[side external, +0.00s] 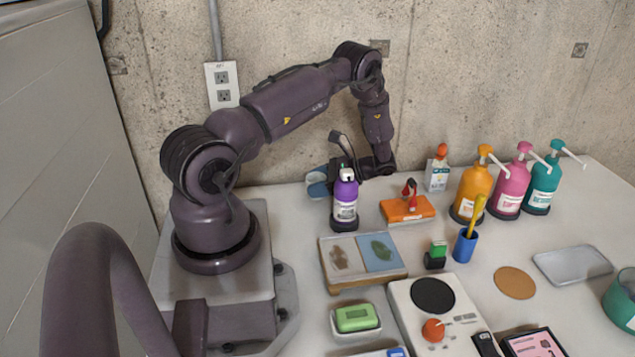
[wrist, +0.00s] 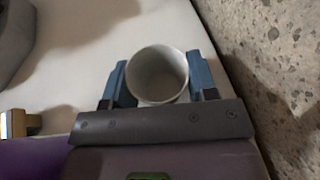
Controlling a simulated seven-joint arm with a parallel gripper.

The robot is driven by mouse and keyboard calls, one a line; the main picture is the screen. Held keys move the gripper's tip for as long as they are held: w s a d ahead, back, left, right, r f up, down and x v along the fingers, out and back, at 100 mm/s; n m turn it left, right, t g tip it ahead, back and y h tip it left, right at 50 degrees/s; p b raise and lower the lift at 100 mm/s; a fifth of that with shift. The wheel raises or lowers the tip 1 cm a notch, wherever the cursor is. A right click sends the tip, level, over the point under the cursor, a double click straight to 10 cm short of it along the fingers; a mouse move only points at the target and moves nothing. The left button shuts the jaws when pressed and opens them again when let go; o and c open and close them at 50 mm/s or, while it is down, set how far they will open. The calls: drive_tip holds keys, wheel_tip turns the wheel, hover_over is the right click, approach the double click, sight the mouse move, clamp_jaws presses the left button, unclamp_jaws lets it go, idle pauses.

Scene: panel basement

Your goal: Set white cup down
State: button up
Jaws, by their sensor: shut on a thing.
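The white cup (wrist: 157,76) shows from above in the wrist view, with its round mouth open toward the camera and its inside empty. My gripper (wrist: 160,80) is shut on it, one blue finger on each side of its wall. In the side external view my gripper (side external: 319,183) is low over the back of the table, behind the purple bottle (side external: 345,198). The cup is mostly hidden there by the fingers and the bottle. I cannot tell whether its base touches the table.
The concrete wall (wrist: 272,60) is close on the right in the wrist view. The white table (wrist: 95,40) is bare left of the cup. An orange block (side external: 407,208) and a two-panel tray (side external: 330,285) are near the bottle.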

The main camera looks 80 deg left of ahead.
drive_tip(key=shift+f, duration=0.5)
drive_tip(key=o, duration=1)
